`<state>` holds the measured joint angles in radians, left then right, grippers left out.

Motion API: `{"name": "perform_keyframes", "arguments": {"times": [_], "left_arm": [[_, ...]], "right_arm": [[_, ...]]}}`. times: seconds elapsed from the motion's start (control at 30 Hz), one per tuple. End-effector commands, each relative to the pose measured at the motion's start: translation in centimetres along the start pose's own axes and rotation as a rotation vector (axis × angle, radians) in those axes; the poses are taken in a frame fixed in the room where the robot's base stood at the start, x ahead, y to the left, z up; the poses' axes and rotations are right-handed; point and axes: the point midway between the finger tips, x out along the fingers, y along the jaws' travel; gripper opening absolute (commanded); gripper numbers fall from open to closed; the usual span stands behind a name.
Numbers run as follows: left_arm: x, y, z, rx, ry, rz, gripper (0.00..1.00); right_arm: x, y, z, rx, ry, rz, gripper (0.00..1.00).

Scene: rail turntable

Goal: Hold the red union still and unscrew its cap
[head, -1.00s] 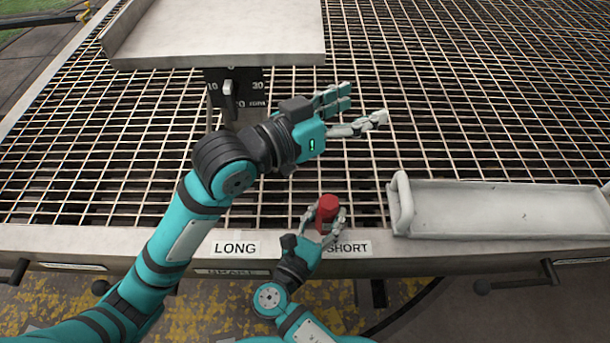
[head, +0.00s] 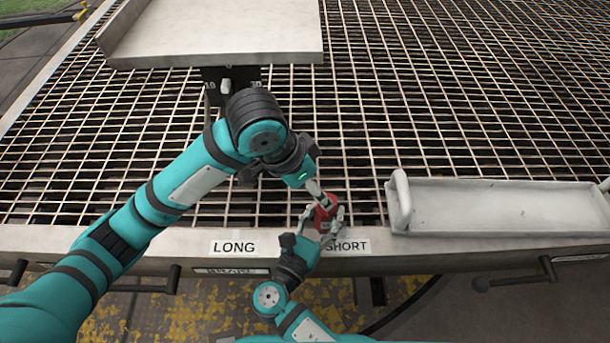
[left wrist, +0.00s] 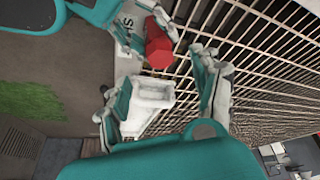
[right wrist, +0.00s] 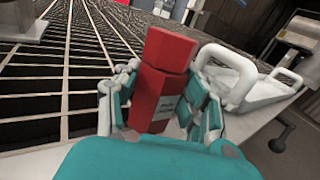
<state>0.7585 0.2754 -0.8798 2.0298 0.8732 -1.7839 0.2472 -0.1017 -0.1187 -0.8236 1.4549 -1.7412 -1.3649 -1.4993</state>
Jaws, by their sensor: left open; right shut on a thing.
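The red union (head: 325,208) stands upright in the head view, above the table edge near the SHORT label. My right gripper (head: 321,219) is shut on its lower body. In the right wrist view the union's body (right wrist: 154,98) is between the fingers, and the wider hex-shaped cap (right wrist: 168,49) sits on top, clear of them. My left gripper (head: 312,190) is open, close above and behind the union, partly hidden by its own arm. In the left wrist view the union (left wrist: 157,46) is beyond the open fingers, not between them.
A white tray with a raised handle (head: 500,208) lies right of the union. A metal grid (head: 450,110) covers the table. A pale raised plate (head: 215,30) with a dial panel (head: 245,75) stands at the back. LONG (head: 234,247) and SHORT (head: 348,247) labels mark the front edge.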

Motion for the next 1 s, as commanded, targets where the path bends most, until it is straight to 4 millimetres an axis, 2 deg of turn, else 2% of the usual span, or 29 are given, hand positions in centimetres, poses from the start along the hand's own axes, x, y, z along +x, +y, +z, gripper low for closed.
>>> {"name": "perform_keyframes", "arguments": {"times": [0.03, 0.2, 0.4, 0.6, 0.83, 1.0], "left_arm": [[1.2, 0.1, 0.1, -0.002, -0.003, 0.004, 0.65], [4.4, 0.1, 0.1, -0.002, -0.003, 0.003, 0.65], [7.0, 0.0, 0.0, -0.001, 0.0, 0.001, 0.65], [7.9, 0.0, 0.0, 0.0, 0.002, 0.001, 0.65], [7.9, 0.0, 0.0, 0.0, 0.002, 0.0, 0.65], [7.9, 0.0, 0.0, 0.0, 0.003, 0.0, 0.44]], "right_arm": [[-0.2, -0.1, -0.6, -0.008, 0.013, 0.001, 0.0], [-0.2, -0.1, -0.6, -0.008, 0.013, 0.001, 0.0], [-0.2, -0.1, -0.6, -0.008, 0.013, 0.001, 0.0], [-0.2, -0.2, -0.7, -0.008, 0.013, 0.0, 0.0], [-0.2, -0.1, -0.7, -0.008, 0.013, 0.0, 0.0], [-0.2, -0.2, -0.7, -0.008, 0.013, 0.0, 0.0]]}}
